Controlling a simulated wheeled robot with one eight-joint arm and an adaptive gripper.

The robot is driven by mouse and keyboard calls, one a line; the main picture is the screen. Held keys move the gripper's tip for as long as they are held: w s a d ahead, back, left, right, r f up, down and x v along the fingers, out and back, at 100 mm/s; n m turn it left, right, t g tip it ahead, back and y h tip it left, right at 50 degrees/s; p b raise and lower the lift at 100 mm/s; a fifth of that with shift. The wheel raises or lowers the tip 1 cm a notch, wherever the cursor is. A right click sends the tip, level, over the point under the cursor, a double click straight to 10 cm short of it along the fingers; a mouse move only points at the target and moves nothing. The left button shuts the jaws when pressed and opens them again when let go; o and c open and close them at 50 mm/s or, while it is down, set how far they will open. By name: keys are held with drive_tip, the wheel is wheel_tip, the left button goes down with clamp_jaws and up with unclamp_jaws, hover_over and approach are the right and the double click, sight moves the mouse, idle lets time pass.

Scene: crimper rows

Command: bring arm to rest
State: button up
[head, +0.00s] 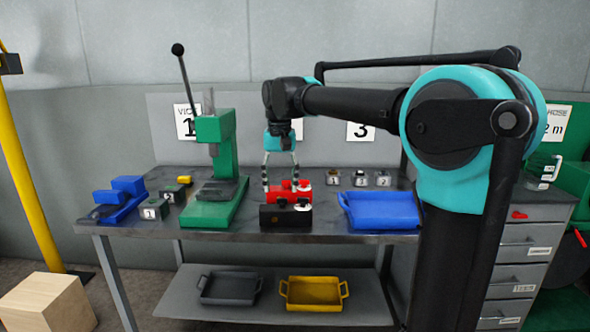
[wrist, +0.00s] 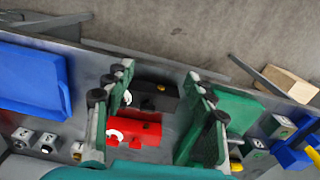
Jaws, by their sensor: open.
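My gripper (head: 281,170) is open above the workbench, its fingers pointing down over a red block with a white knob (head: 289,191). In the wrist view the two green-padded fingers (wrist: 160,115) are spread wide, with the red block (wrist: 134,128) between and below them and nothing clasped. In the head view the fingertips overlap the red block's top; I cannot tell whether they touch it. My arm is bent and reaches left across the bench from the right side.
A black block (head: 285,217) stands in front of the red one. A green lever press (head: 213,170) stands left, a blue tray (head: 382,211) right. Small numbered blocks (head: 358,179) sit behind the tray. A drawer cabinet (head: 520,250) is at right, a wooden box (head: 47,303) on the floor.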

drive_tip(key=s+d+f+t, duration=0.1)
drive_tip(key=s+d+f, duration=0.5)
drive_tip(key=f, duration=0.4)
drive_tip(key=s+d+f+t, duration=0.1)
drive_tip(key=s+d+f, duration=0.5)
drive_tip(key=d+f, duration=0.3)
drive_tip(key=s+d+f+t, duration=0.2)
drive_tip(key=s+d+f, duration=0.4)
drive_tip(key=d+f, duration=0.2)
wheel_tip(320, 180, down, 3)
drive_tip(key=shift+s+r, duration=0.2)
drive_tip(key=shift+s, duration=0.15)
drive_tip(key=shift+d, duration=0.1)
